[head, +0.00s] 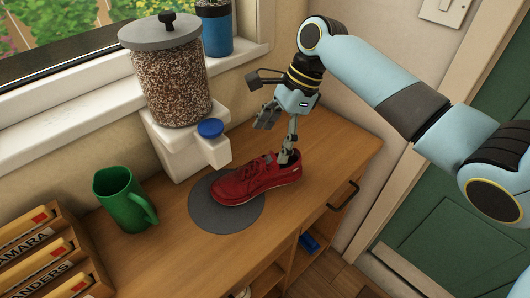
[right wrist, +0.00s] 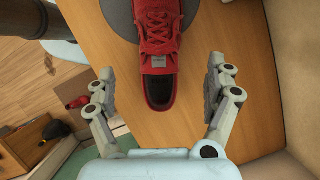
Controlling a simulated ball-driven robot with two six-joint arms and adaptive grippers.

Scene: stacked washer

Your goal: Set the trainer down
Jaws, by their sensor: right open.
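The red trainer (head: 256,179) rests upright on a round grey mat (head: 220,222) on the wooden counter. Its toe points left over the mat, and its heel reaches past the mat's right edge onto bare wood. In the right wrist view the trainer (right wrist: 157,45) shows from the heel end, with its dark opening nearest me. My right gripper (head: 275,140) is open at the heel end. In the right wrist view its fingers stand wide on either side of the heel, with gaps on both sides. My left gripper is not in view.
A dispenser of brown pellets (head: 172,85) with a blue knob stands behind the mat. A green mug (head: 122,204) stands left, by wooden file boxes (head: 45,250). A blue jar (head: 214,30) is on the sill. The counter's right end (head: 345,150) is clear.

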